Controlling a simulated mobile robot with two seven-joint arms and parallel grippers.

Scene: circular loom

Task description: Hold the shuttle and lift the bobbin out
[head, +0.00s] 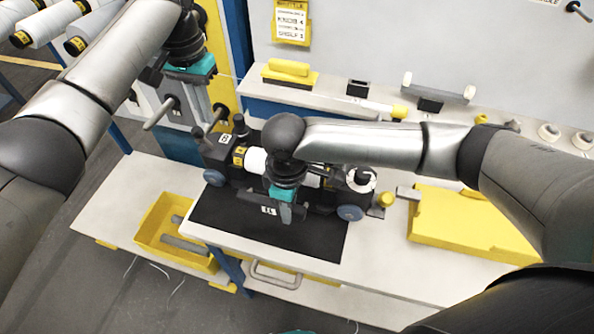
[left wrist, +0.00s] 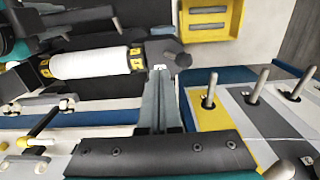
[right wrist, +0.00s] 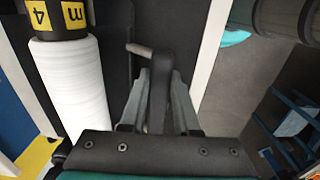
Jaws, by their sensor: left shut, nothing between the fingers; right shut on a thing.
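The black shuttle (head: 322,197) with blue wheels sits on a dark mat. The white bobbin (head: 257,160) with yellow numbered end bands lies in it; it also shows in the left wrist view (left wrist: 90,65) and right wrist view (right wrist: 70,90). My left gripper (head: 204,122) is shut and empty, apart from the bobbin, above the shuttle's left end.
A yellow tray (head: 152,248) with grey rods stands at the front left. A grey stand with pegs (head: 165,112) is behind the left end. A yellow case (head: 465,222) lies right. The shelf behind holds small blocks. The mat's front (head: 300,240) is clear.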

